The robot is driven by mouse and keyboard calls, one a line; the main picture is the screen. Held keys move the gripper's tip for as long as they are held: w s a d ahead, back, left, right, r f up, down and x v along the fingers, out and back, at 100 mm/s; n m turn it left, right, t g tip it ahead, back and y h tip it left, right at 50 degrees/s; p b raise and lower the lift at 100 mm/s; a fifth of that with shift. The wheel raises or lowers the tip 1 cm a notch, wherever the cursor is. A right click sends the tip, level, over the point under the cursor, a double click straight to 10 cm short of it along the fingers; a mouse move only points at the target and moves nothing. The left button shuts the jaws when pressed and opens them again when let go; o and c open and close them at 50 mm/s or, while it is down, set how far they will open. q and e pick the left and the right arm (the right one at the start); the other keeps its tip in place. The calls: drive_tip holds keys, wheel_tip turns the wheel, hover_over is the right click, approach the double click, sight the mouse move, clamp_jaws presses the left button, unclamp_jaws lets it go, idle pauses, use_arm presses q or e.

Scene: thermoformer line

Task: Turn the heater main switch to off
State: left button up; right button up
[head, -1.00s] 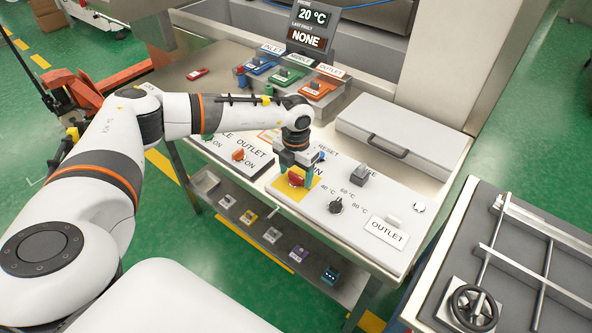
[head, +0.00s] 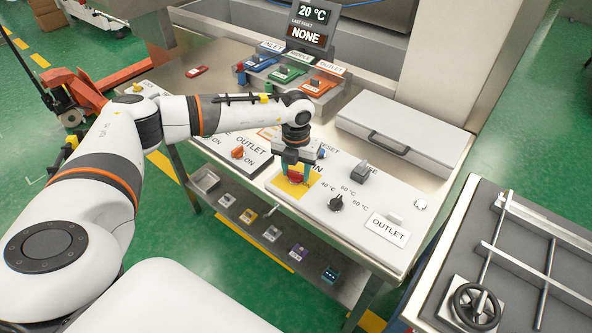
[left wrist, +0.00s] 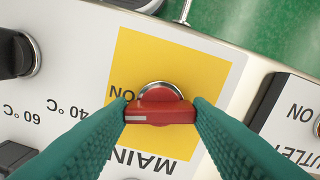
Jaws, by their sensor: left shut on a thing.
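The heater main switch is a red handle (left wrist: 160,113) on a round silver base, set on a yellow plate (left wrist: 205,65) marked MAIN and ON. In the left wrist view the handle lies crosswise, with a white mark at its left end, near the word ON. My left gripper (left wrist: 161,110) is shut on the handle, a teal finger at each end. In the head view the left gripper (head: 296,174) points down over the yellow plate (head: 288,188) and partly hides the red handle. An OFF mark is not visible. My right gripper is out of view.
A black temperature knob (head: 336,203) and a grey switch (head: 360,173) sit to the right on the panel. Another panel with an orange knob (head: 237,153) is to the left. A grey lidded box (head: 405,135) stands behind. A display (head: 308,25) reads 20 °C and NONE.

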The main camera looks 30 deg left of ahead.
use_arm(q)
drive_tip(key=n+b, duration=0.1)
drive_tip(key=n, duration=0.2)
drive_tip(key=shift+n, duration=0.4)
drive_tip(key=n+b, duration=0.1)
drive_tip(key=n, duration=0.2)
drive_tip(key=shift+n, duration=0.3)
drive_tip(key=n, duration=0.3)
drive_tip(key=shift+n+b, duration=0.3)
drive_tip(key=shift+b, duration=0.1)
drive_tip(key=shift+w+r+n, duration=0.1)
drive_tip(key=shift+r+n, duration=0.05)
drive_tip(key=shift+n, duration=1.65)
drive_tip(key=o, duration=1)
